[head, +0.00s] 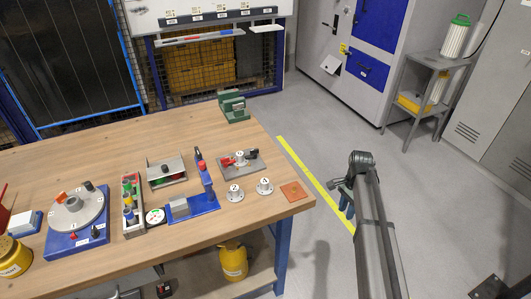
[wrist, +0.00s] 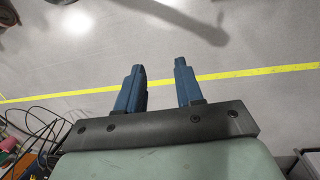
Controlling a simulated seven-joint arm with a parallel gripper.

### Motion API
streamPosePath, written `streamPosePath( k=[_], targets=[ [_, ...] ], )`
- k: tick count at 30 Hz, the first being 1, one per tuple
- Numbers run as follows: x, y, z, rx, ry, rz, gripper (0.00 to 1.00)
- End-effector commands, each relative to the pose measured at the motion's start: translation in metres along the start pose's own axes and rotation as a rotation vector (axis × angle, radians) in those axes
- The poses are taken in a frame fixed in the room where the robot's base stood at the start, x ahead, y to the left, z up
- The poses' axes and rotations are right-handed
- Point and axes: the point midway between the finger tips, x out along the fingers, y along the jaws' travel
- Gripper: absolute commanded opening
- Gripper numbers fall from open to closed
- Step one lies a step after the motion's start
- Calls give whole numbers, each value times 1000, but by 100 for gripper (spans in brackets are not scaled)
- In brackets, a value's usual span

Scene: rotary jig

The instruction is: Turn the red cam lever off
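A grey plate (head: 249,169) lies on the bench toward the right. It carries a small white hub (head: 240,157) with a red lever (head: 228,161) on its left and a black lever (head: 252,153) on its right. At the left, a blue base (head: 62,243) holds a grey round table with an orange part (head: 61,197); a small red handle (head: 73,236) and a black knob (head: 95,232) sit at its front. I cannot tell which red piece is the cam lever. My gripper (head: 346,203) is off the bench's right side, over the floor. In the wrist view its blue fingers (wrist: 160,75) are apart and empty.
The wooden bench (head: 130,270) also bears a blue fixture (head: 205,195), a grey bracket (head: 168,172), a tray of coloured parts (head: 131,205), two white round pieces (head: 235,193), an orange-brown square (head: 294,191) and a green vise (head: 234,107).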

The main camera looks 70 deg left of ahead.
Motion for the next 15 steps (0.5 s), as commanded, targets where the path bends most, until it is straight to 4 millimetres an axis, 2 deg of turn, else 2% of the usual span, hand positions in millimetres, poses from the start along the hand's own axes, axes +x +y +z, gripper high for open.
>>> streamPosePath(
  k=[1, 6, 8, 12, 15],
  targets=[
    [-25, -28, 17, -6, 13, -11, 36],
    [-99, -90, 82, -3, 41, -39, 36],
    [-125, -110, 108, -2, 49, -51, 36],
    [-187, -149, 177, -2, 66, -78, 36],
    [-218, -165, 229, -11, 80, -92, 36]
  ],
)
